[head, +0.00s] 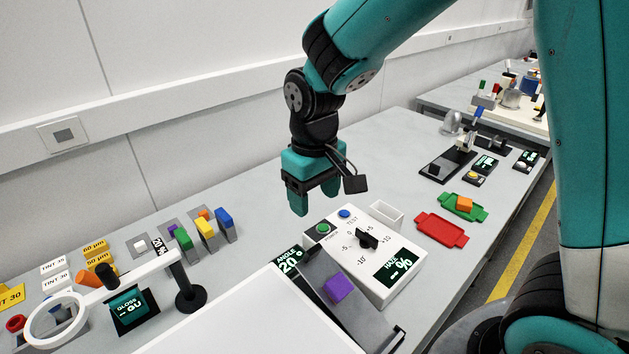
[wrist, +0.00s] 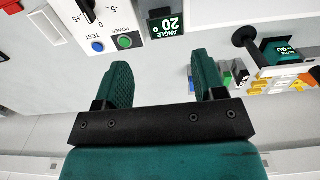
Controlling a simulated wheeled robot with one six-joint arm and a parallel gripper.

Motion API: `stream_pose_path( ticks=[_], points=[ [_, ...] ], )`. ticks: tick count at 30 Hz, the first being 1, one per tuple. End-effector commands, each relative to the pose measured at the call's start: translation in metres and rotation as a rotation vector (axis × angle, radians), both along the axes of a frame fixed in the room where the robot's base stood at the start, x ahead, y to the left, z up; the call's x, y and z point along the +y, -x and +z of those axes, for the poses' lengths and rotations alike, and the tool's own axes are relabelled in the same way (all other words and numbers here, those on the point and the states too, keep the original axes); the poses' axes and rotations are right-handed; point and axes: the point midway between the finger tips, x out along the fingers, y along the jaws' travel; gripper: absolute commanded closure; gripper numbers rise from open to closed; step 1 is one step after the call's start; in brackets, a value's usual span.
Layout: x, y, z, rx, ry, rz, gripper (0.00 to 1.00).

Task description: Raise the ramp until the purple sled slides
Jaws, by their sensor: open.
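My gripper (head: 318,203) is open and empty. It hangs above the bench, behind the white control box and the ramp. In the wrist view my two green fingers (wrist: 165,82) are apart with only bench between them. The sled is out of the wrist view.
The white control box (head: 405,285) has a black knob (head: 367,239), a green button (head: 323,229), a blue button (head: 344,213) and a HAZE display. A white panel (head: 250,315) lies in front. A ring lamp (head: 60,310) and coloured blocks stand left; red (head: 441,230) and green trays lie right.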

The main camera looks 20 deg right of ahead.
Motion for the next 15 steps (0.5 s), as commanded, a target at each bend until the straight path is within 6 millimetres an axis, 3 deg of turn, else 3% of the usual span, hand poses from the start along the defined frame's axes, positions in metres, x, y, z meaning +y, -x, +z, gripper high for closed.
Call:
stream_pose_path(
  ticks=[6, 15],
  points=[
    [0.0, 0.0, 0.029, -0.001, 0.0, 0.0, 0.36],
    [0.0, 0.0, 0.034, 0.001, 0.0, 0.0, 0.36]
  ],
)
